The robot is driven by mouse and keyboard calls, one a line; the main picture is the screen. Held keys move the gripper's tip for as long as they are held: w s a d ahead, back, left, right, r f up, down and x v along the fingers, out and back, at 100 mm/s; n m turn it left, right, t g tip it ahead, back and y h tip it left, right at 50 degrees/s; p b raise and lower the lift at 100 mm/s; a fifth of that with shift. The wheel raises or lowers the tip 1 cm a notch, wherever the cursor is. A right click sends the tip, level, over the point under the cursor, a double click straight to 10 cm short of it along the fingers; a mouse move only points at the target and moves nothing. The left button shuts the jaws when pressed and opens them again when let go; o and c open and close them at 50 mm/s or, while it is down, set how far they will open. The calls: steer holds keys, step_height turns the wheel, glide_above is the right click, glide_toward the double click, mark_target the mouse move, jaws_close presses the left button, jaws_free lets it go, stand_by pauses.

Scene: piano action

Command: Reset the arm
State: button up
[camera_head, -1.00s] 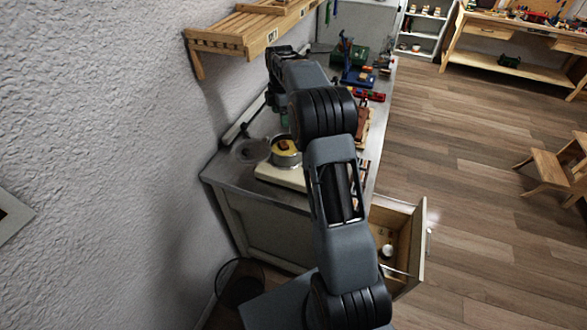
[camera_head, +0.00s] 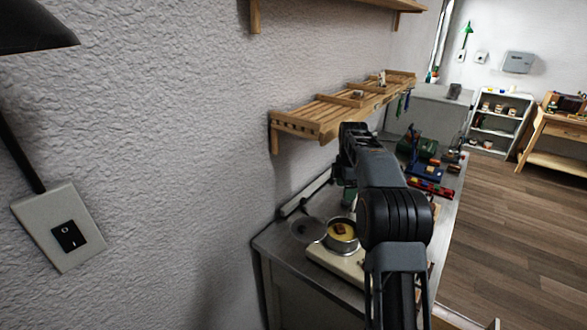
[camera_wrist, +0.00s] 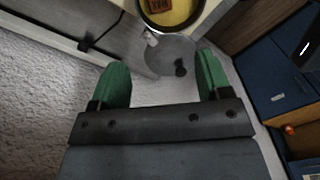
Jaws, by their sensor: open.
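My gripper, with two green fingers, shows in the wrist view (camera_wrist: 162,85). The fingers are wide apart with nothing between them. Below them in that view lie a grey round lid (camera_wrist: 172,56) with a dark knob and part of a pot (camera_wrist: 199,14) with yellow contents and a brown block. In the head view my arm reaches forward over the metal counter (camera_head: 285,248), and the gripper is mostly hidden behind the arm. The pot (camera_head: 341,244) sits on a cream hot plate (camera_head: 336,263), with the lid (camera_head: 308,230) beside it on the left.
A wooden slatted shelf (camera_head: 318,120) is fixed to the wall close to my arm. Tools and blue and red items (camera_head: 430,188) crowd the counter farther back. A white shelf unit (camera_head: 500,118) and a wooden bench (camera_head: 552,140) stand behind. The wooden floor (camera_head: 500,230) at right is clear.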

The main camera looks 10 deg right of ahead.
steer(key=s+a+m+t, duration=0.1)
steer(key=s+a+m, duration=0.3)
steer(key=s, duration=0.6)
steer(key=s+a+m+t, duration=0.2)
steer(key=s+a+m, duration=0.2)
steer(key=s+m, duration=0.3)
steer(key=s+a+r+m+t, duration=0.1)
steer(key=s+a+m, duration=0.2)
steer(key=s, duration=1)
steer(key=shift+s+a+m+t, duration=0.15)
steer(key=shift+a+m+t, duration=0.25)
steer(key=shift+m, duration=1.4)
